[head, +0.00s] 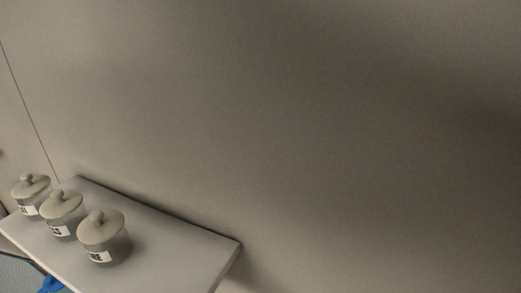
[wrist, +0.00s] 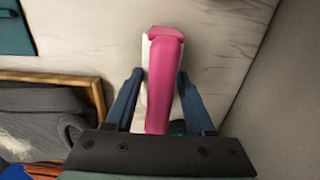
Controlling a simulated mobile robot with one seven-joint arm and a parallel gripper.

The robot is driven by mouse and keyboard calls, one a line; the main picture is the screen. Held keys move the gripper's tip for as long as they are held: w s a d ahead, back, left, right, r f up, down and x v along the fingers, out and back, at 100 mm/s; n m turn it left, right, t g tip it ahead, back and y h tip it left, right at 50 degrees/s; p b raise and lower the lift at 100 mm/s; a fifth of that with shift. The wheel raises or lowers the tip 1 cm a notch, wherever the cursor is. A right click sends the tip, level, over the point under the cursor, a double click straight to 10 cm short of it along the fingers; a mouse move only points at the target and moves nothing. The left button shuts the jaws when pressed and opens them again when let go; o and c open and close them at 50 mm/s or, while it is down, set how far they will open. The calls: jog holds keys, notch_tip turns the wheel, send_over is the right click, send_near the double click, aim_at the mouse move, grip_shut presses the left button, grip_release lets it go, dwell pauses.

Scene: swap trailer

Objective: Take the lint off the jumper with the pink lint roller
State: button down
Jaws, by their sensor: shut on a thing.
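My gripper (wrist: 160,98) is shut on the pink lint roller (wrist: 164,75) in the wrist view. The roller lies lengthwise between the two blue fingers, its pink side facing the camera with a white part along its left edge. A grey ribbed knitted cloth (wrist: 45,103), which looks like the jumper, lies at the lower left inside a wooden-edged frame. A pale patch that may be lint shows on it at the far left. Neither the roller nor the jumper shows in the head view.
A pale surface (wrist: 90,30) lies beyond the roller, with a teal object (wrist: 14,28) at the upper left and a grey wall at the right. The wooden edge (wrist: 50,77) borders the jumper. In the head view, three lidded jars (head: 102,238) stand on a white shelf (head: 185,245) against the wall.

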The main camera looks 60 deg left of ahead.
notch_tip(320, 180, up, 10)
jog(key=shift+f+b, duration=0.1)
jog(key=shift+b, duration=0.35)
jog(key=c, duration=0.9)
grip_release()
jog(key=c, duration=0.5)
jog(key=shift+c, duration=0.2)
